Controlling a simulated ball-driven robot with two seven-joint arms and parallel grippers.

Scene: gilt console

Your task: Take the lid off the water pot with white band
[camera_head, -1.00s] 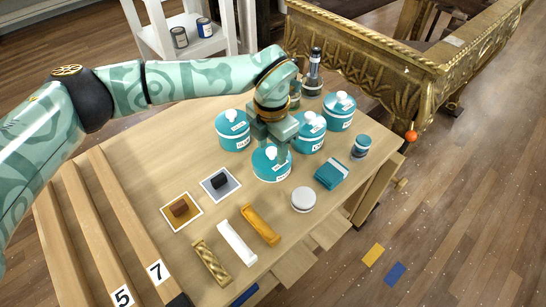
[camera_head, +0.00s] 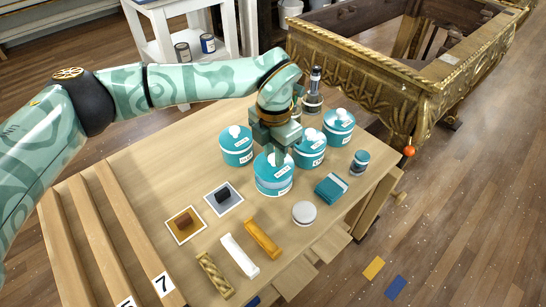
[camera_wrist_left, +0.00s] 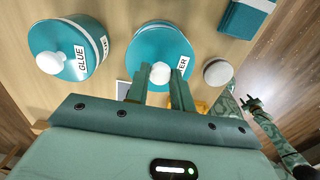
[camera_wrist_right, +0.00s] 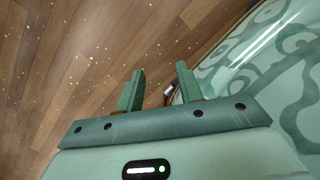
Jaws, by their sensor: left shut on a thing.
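The water pot (camera_head: 273,187) is a round teal pot with a white band, standing on the wooden table. Its teal lid (camera_head: 262,166) has a white knob, which shows in the left wrist view (camera_wrist_left: 160,73) beside a label ending in "ER". My left gripper (camera_head: 278,153) is above the pot, shut on the lid's knob. The lid looks slightly raised, but I cannot tell whether it is clear of the body. My right gripper (camera_wrist_right: 158,88) is open and empty over the floor, seen only in its own wrist view.
Similar teal pots stand close by at the left (camera_head: 236,152), right (camera_head: 310,154) and back right (camera_head: 339,127). A white round thing (camera_head: 304,212), a teal cloth-like block (camera_head: 331,188) and several bars lie in front. The gilt console (camera_head: 365,75) stands behind.

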